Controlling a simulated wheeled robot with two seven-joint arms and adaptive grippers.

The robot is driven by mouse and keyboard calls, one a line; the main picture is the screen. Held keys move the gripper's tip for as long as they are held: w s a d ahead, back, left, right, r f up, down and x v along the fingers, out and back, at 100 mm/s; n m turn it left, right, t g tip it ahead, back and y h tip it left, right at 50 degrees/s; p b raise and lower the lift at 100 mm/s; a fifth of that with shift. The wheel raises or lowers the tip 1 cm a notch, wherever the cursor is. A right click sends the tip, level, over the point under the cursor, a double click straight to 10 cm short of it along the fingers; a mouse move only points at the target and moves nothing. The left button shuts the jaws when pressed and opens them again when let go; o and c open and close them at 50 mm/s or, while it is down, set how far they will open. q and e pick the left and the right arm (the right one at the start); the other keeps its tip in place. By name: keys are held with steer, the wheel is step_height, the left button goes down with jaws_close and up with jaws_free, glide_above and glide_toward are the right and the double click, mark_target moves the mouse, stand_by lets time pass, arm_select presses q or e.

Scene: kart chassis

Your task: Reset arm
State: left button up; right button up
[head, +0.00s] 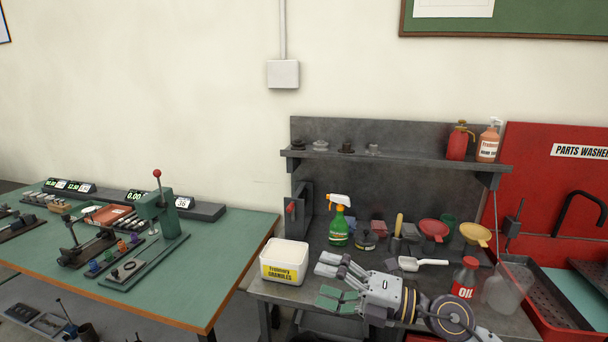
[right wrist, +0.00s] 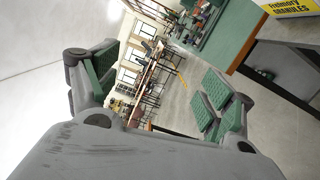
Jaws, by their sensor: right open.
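My right gripper (head: 342,283) is in the head view, low over the front of the dark workbench. Its arm comes in from the lower right and its fingers point left. The fingers are spread apart with nothing between them. In the right wrist view the green-padded fingers (right wrist: 155,88) stand wide open, with the room's floor and far benches between them. The tub of granules (head: 285,262) stands just left of the fingers, apart from them as far as I can tell. My left gripper is not in view.
The dark bench (head: 278,291) carries a green spray bottle (head: 339,225), a white scoop (head: 422,263), funnels and an oil bottle (head: 465,278) close to my right arm. A red parts washer (head: 540,195) stands right. A green-topped table (head: 225,270) stands left, beyond a gap.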

steer(key=w+d+r+m+t+h, duration=0.45)
steer(key=d+m+t, duration=0.25)
steer(key=m+t, duration=0.6)
steer(key=w+d+f+m+t+h, duration=0.1)
steer(key=w+d+f+m+h, duration=0.15)
steer(key=d+m+h, duration=0.55)
steer(key=s+d+f+m+g+h, duration=0.2)
steer(key=d+f+m+g+h, duration=0.15)
steer(key=f, duration=0.45)
steer(key=s+d+f+m+g+h, duration=0.2)
steer(key=f+m+g+h, duration=0.1)
steer(key=f+m, duration=0.3)
steer(key=s+a+f+g+y, duration=0.25)
steer(key=s+f+g, duration=0.85)
steer(key=s+f, duration=0.8)
step_height(320, 180, down, 33)
steer(key=s, duration=0.2)
steer(key=s+d+f+g, duration=0.1)
steer(key=s+d+f, duration=0.2)
steer(key=s+f, duration=0.6)
steer(key=s+d+f+g, duration=0.1)
steer(key=s+d+f, duration=0.2)
steer(key=s+f, duration=0.7)
steer(key=s, duration=0.2)
steer(key=shift+s+d+f, duration=0.15)
steer(key=shift+s+f, duration=0.1)
steer(key=shift+s, duration=0.15)
